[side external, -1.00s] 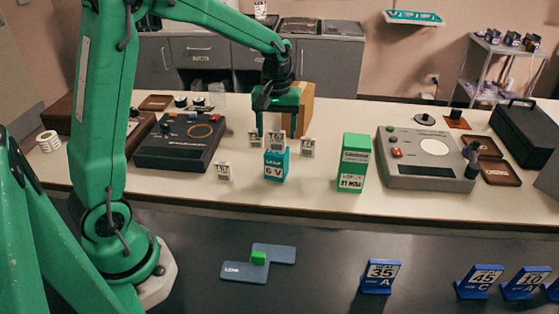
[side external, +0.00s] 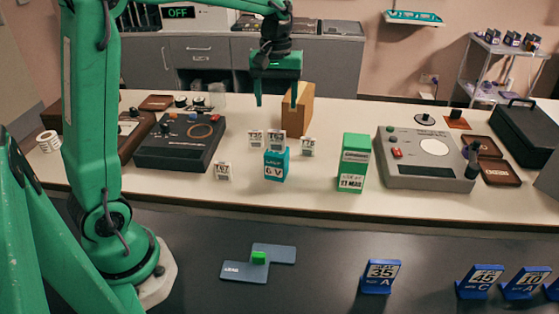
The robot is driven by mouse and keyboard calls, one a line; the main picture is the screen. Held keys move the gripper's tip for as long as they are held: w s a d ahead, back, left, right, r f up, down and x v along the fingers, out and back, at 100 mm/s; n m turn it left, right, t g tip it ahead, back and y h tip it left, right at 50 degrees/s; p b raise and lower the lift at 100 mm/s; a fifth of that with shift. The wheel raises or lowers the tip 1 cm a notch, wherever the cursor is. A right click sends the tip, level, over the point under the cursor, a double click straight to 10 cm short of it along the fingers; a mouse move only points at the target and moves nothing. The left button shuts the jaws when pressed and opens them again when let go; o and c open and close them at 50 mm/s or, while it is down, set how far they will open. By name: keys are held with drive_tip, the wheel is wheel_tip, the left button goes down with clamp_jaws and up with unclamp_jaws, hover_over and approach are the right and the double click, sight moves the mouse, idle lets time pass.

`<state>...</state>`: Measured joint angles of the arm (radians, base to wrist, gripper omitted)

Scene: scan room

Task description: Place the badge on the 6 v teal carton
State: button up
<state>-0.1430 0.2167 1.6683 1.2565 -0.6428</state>
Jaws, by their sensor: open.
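The 6 V teal carton (side external: 275,166) stands upright near the front edge of the white table. A small white badge (side external: 276,140) with dark print sits on top of the carton. Other similar white badges stand on the table: one (side external: 256,138) behind left, one (side external: 308,146) to the right, and one (side external: 223,171) to the left. My gripper (side external: 276,102) is above and apart from the badge and carton, with its two fingers spread and nothing between them.
A green carton (side external: 353,163) stands to the right. A brown box (side external: 298,110) stands behind, close to my gripper in the picture. A dark console (side external: 180,143) lies left and a grey console (side external: 425,158) right. Blue number stands (side external: 381,277) line the dark front surface.

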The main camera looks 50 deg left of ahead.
idle(0.3)
drive_tip(key=s+d+m+t, duration=0.2)
drive_tip(key=s+d+m, duration=0.1)
drive_tip(key=s, duration=0.7)
drive_tip(key=s+d+r+m+t, duration=0.1)
drive_tip(key=s+d+m+t, duration=0.2)
drive_tip(key=s+m, duration=0.3)
drive_tip(key=s, duration=0.4)
drive_tip(key=shift+s+t, duration=0.25)
drive_tip(key=shift+t, duration=0.05)
